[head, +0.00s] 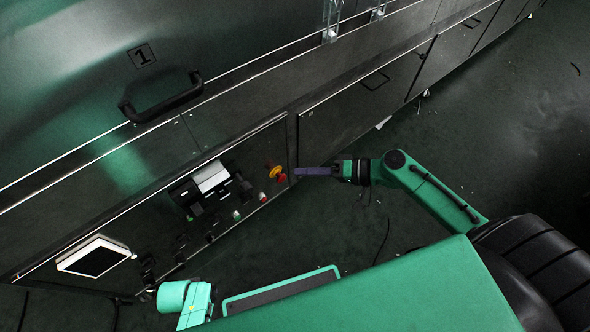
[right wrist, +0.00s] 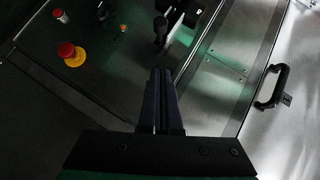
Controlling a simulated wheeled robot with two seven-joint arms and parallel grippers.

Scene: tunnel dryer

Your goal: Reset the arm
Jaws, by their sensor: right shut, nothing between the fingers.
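My right arm (head: 430,190) reaches out from the right in the head view, green with dark joints. Its gripper (head: 300,171) points left, close to the control panel's right edge. In the right wrist view the gripper (right wrist: 161,85) has its two dark fingers together, with nothing between them. A red emergency button on a yellow base (head: 277,173) appears just left of the fingertips in the head view. It also shows in the right wrist view (right wrist: 70,54), left of the fingers and apart from them. My left gripper is not in view.
The dryer's control panel (head: 222,232) carries knobs, small buttons and a white-framed screen (head: 93,257). A black door handle (head: 160,97) sticks out above it, under the number 1. Dark floor (head: 500,130) is open to the right, with small debris.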

